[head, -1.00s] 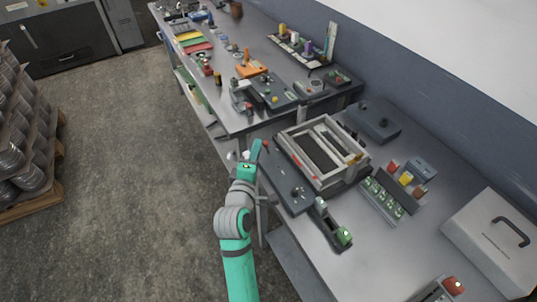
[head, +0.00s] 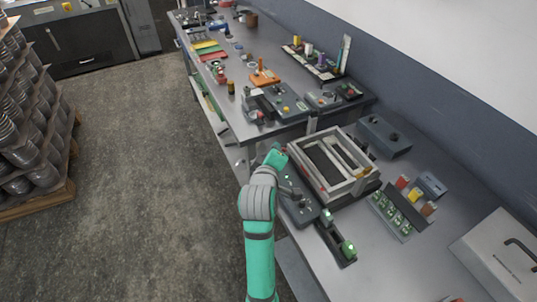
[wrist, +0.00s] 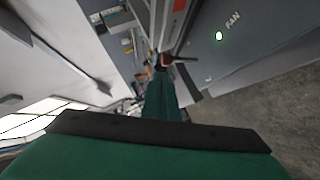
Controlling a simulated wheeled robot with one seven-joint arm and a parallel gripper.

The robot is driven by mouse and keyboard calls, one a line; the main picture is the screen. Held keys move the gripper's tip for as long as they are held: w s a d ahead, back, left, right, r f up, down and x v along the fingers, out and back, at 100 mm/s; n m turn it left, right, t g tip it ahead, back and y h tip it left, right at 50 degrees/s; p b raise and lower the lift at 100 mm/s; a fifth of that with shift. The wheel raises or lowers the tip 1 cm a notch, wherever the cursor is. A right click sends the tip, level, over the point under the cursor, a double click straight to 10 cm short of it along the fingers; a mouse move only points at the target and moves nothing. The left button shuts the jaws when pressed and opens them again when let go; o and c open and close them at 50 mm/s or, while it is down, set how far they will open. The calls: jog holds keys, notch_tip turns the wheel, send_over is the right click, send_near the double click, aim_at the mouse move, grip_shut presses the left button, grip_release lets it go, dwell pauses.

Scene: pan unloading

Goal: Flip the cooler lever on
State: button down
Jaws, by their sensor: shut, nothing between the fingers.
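My gripper (head: 277,155) is at the left edge of the bench, by the far end of a dark control panel (head: 301,213) beside the framed box. In the wrist view the closed green fingers (wrist: 162,98) point at a small dark lever with a brownish end (wrist: 165,59). The fingertips are close to it; I cannot tell if they touch. No cooler label is readable. My arm hides part of the panel in the head view.
A framed box (head: 335,165) stands right of the panel. A small device with green knobs (head: 337,238) sits nearer. A block with several green switches (head: 395,213) and a white case (head: 505,255) are further right. Open floor (head: 150,200) lies left.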

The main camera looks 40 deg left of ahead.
jog(key=shift+d+r, duration=0.1)
jog(key=shift+r, duration=0.45)
jog(key=shift+s, duration=0.1)
